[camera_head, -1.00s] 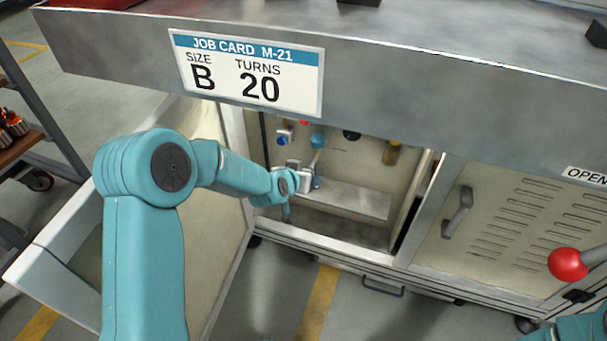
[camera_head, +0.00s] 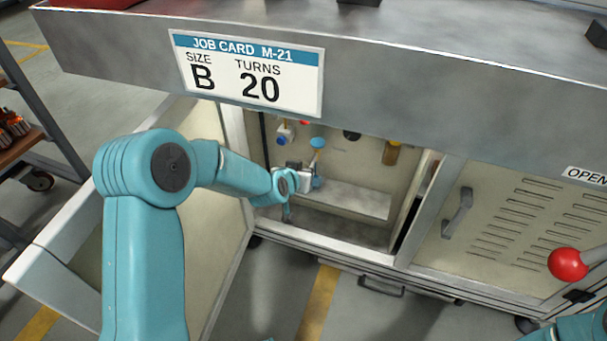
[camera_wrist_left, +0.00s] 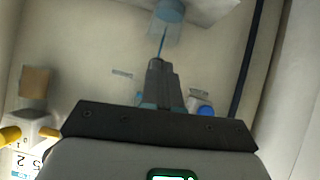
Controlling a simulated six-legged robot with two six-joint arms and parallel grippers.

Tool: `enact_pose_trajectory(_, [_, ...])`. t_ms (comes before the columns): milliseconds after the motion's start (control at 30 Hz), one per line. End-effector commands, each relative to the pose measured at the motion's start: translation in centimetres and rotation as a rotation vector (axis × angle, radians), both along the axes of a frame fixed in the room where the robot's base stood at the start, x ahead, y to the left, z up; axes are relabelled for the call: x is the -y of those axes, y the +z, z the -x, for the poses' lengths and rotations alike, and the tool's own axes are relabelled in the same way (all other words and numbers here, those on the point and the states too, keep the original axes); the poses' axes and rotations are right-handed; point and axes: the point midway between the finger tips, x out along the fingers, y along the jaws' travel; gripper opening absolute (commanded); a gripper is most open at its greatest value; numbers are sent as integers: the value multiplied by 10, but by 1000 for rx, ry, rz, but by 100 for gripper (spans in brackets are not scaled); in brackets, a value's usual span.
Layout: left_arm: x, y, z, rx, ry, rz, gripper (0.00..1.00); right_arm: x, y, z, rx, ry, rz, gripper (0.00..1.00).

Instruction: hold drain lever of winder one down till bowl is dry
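My left gripper (camera_head: 306,178) reaches into the open bay of the cabinet (camera_head: 350,215). Its fingers show close together, with no visible gap, in the left wrist view (camera_wrist_left: 157,68). A thin blue rod or lever (camera_wrist_left: 162,42) runs from a translucent blue bowl (camera_wrist_left: 170,12) down to the fingertips; whether it is gripped or only touched I cannot tell. The liquid level cannot be made out. Of my right arm only a teal part shows at the bottom right; its gripper is out of view.
A job card (camera_head: 250,75) reads size B, turns 20. A blue knob (camera_head: 284,136), a light-blue round piece (camera_head: 318,143) and an amber bottle-like part (camera_head: 391,152) are at the bay's back. A vented door (camera_head: 510,225) and a red ball (camera_head: 568,264) are at right.

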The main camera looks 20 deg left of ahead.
Motion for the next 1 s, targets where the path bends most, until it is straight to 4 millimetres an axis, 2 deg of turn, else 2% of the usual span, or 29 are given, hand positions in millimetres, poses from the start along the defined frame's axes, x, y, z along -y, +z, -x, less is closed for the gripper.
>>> enact_pose_trajectory(267, [0, 2, 0, 1, 1, -1, 0, 0, 1, 0, 0, 0, 0, 43])
enact_pose_trajectory(600, [0, 17, 0, 1, 1, -1, 0, 0, 13, 0, 0, 0, 0, 43])
enact_pose_trajectory(1000, [0, 16, 0, 2, 0, 0, 0, -2, 11, 2, -3, 8, -2, 43])
